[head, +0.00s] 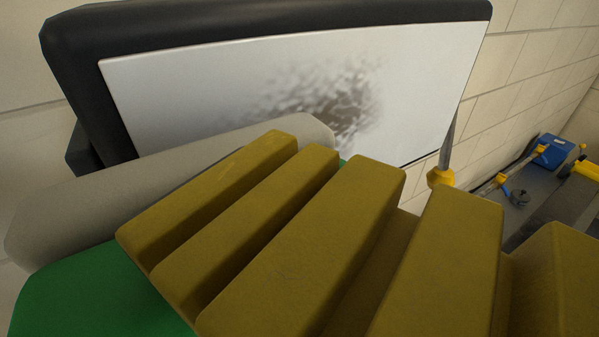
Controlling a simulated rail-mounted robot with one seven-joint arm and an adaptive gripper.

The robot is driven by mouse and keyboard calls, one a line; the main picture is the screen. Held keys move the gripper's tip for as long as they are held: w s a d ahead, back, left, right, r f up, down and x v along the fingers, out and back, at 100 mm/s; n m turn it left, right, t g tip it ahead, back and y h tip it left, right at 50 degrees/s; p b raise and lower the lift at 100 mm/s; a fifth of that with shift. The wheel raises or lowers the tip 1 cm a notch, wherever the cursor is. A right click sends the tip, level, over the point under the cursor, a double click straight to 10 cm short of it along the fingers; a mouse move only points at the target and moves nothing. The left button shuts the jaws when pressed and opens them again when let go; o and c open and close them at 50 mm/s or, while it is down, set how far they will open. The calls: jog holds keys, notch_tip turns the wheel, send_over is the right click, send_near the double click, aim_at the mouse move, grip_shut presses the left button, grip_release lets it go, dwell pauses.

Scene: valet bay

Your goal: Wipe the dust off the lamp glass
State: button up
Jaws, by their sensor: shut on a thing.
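The lamp glass (210,95) is a pale, slightly curved panel in a thick dark surround (250,20), across the upper part of the head view. A patch of dark grey-brown dust (345,100) lies on it, densest right of the middle and speckled towards its left. The patch's lower edge is close to the large shapes in front. A large olive ridged body, a rounded grey form and a green surface fill the foreground and hide the glass's lower left part. I cannot tell whether they touch the glass.
A pale block wall (540,50) stands behind the lamp. A grey pointed piece with a yellow collar (441,178) shows just below the lamp's right end. Farther right are a blue box (555,150) and yellow-ended equipment. The foreground is crowded.

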jog(key=shift+w+d, duration=0.1)
jog(key=shift+w+a, duration=0.4)
jog(key=shift+w, duration=0.35)
dwell(0.3)
